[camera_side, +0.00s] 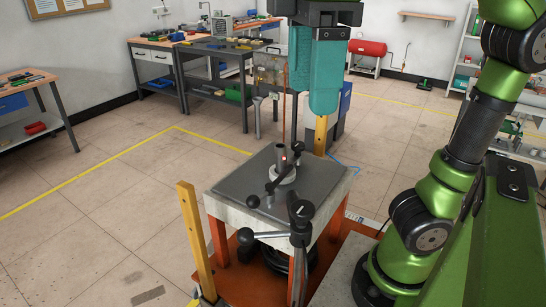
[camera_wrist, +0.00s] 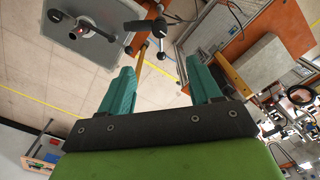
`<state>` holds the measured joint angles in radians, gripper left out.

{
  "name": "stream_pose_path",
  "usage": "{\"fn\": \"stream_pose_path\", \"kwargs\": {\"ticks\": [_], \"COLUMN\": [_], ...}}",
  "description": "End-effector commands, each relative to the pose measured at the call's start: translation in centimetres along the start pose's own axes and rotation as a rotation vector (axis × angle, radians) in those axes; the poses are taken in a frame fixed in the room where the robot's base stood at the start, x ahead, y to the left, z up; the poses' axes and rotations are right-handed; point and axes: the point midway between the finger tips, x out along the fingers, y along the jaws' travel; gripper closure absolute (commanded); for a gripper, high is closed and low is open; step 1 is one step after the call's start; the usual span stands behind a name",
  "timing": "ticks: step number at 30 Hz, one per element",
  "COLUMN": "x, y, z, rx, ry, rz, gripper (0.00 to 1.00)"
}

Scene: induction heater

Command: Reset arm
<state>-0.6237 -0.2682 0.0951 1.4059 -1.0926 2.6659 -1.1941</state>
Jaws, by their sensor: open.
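My gripper (camera_side: 318,100) hangs high in the side view, its teal fingers pointing down, above and behind the heater table. In the wrist view my gripper (camera_wrist: 160,70) shows two teal fingers spread apart with nothing between them. The heater table has a dark grey top plate (camera_side: 236,184), which also shows at the upper left of the wrist view (camera_wrist: 105,50). A grey metal cylinder (camera_side: 281,154) stands upright on the plate in a pale ring. The fingers are apart from the cylinder and the plate.
Yellow posts (camera_side: 192,235) flank the table. Workbenches (camera_side: 215,55) line the back wall. The tiled floor at left is clear.

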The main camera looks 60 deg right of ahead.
Motion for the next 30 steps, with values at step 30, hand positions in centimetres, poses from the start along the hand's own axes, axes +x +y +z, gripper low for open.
{"fn": "stream_pose_path", "kwargs": {"ticks": [30], "x": [17.2], "y": [11.3], "z": [-1.2], "rx": [0.819], "ry": [0.560], "rz": [-0.020], "gripper": [0.37]}}
